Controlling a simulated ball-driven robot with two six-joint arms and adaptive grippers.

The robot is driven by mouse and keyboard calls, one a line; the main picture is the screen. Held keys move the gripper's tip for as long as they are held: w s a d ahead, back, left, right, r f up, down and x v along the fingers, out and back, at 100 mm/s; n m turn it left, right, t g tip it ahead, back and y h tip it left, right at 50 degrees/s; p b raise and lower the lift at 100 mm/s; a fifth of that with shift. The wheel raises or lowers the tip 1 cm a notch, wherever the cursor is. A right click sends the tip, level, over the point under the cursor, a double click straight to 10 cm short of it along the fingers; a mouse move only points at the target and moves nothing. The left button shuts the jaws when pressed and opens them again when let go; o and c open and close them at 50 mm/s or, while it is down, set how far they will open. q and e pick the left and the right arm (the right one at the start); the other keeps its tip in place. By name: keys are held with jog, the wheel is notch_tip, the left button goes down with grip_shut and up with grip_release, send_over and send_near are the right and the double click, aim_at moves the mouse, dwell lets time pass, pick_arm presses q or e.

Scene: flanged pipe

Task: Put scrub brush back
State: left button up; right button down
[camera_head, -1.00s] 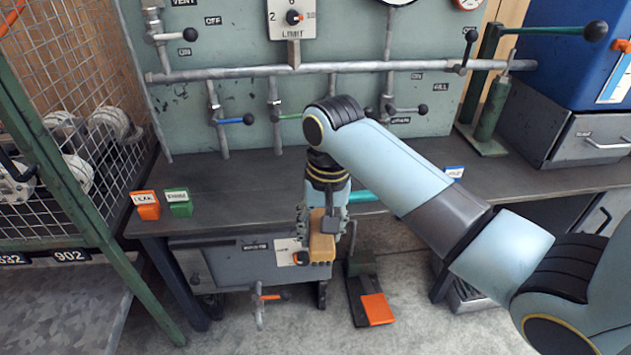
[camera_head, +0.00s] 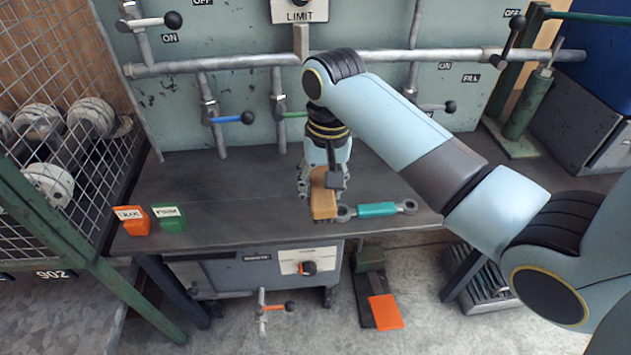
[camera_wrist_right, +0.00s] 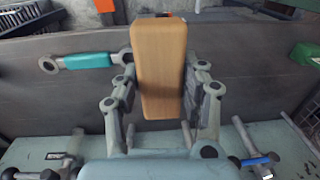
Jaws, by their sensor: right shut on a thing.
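The scrub brush, seen as a tan wooden block (camera_head: 323,194), is held in my right gripper (camera_head: 320,188) over the front part of the dark bench (camera_head: 240,185). In the right wrist view the block (camera_wrist_right: 160,65) stands between the two fingers of the gripper (camera_wrist_right: 160,90), which are shut on its sides. Bristles are not clear in either view. I cannot tell whether the brush touches the bench top. My left gripper is not in view.
A teal-handled tool (camera_head: 377,209) lies just right of the brush near the front edge. Orange (camera_head: 133,221) and green (camera_head: 169,219) labelled blocks stand at the left. Pipes with valve levers (camera_head: 233,118) run along the back panel. The bench between is clear.

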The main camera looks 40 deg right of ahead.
aim_at(312, 177)
jog(key=w+d+f+b, duration=0.1)
jog(key=w, duration=0.1)
jog(key=w+d+f, duration=0.1)
jog(key=w+f, duration=0.1)
jog(key=w+d+f+b, duration=0.1)
jog(key=w+f, duration=0.1)
jog(key=w, duration=0.1)
jog(key=shift+b, duration=0.3)
jog(key=shift+w+d+f, duration=0.15)
jog(key=shift+w, duration=0.2)
jog(key=shift+w+f, duration=0.1)
jog(key=shift+f+b, duration=0.3)
jog(key=shift+f, duration=0.1)
notch_tip(312, 177, down, 3)
jog(key=shift+f+b, duration=0.1)
jog(key=shift+b, duration=0.45)
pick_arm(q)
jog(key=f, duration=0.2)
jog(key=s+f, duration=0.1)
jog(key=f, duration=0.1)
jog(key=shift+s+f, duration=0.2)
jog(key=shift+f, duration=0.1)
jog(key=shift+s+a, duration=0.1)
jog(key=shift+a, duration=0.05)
pick_arm(e)
jog(key=c, duration=0.7)
grip_release()
jog(key=shift+c, duration=0.2)
